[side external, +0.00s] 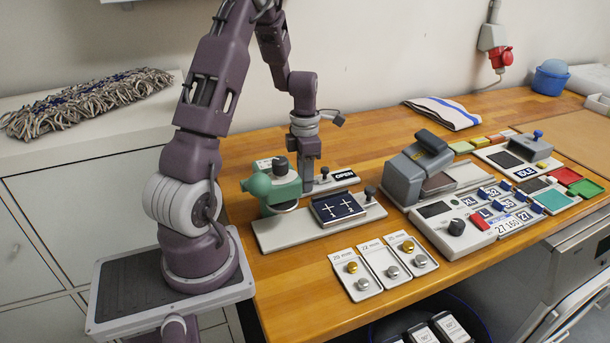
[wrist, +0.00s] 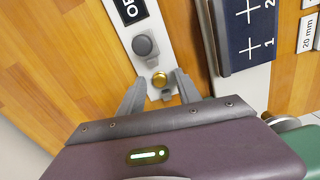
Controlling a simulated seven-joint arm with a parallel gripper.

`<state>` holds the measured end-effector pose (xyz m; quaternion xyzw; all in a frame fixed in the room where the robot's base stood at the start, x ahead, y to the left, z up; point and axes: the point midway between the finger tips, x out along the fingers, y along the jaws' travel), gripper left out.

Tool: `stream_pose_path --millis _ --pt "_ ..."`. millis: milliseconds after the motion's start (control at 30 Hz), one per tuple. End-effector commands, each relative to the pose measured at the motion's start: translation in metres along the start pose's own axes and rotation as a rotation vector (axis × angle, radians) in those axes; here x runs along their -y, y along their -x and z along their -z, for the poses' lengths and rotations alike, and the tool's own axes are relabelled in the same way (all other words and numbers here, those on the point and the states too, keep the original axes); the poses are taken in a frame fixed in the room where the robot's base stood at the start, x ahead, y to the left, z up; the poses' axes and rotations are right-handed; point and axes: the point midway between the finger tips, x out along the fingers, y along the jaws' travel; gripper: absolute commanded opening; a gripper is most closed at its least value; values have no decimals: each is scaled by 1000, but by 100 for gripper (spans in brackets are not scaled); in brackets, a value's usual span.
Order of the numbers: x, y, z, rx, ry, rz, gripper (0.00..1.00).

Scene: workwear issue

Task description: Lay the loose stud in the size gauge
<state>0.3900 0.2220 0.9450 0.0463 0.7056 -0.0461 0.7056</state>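A gold round stud (wrist: 160,80) shows in the wrist view near the end of a narrow pale plate (wrist: 149,45). The plate also carries a dark grey knob (wrist: 144,46) and a black label, which reads OPEN in the side view (side external: 344,174). My gripper (wrist: 160,77) is open, its two fingertips on either side of the stud with gaps between. In the side view my gripper (side external: 307,188) is low behind the green press, and the stud there is hidden. I cannot tell for certain which fixture is the size gauge; no part is plainly labelled so.
The green press (side external: 272,185) stands close in front of my gripper. A navy block (side external: 337,208) with white crosses sits on the press's base plate. Labelled stud trays (side external: 356,275) lie at the front, and a grey press (side external: 415,165) stands to the right. Bare wood lies behind.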

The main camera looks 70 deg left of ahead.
Motion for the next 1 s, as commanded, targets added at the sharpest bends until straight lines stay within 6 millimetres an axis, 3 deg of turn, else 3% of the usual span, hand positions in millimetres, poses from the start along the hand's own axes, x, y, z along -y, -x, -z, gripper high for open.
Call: stream_pose_path --millis 167,267,600,767,867,967,1000 --pt "0 2 0 1 0 -1 40" --pt "-1 14 -1 3 0 -5 40" --pt "-1 102 -1 4 -1 -5 40" --pt "1 122 -1 4 -11 -2 40" --pt "31 146 -8 44 -241 -23 40" --pt "104 186 -11 122 -838 -104 40" --pt "139 200 -4 145 -1134 -157 40"
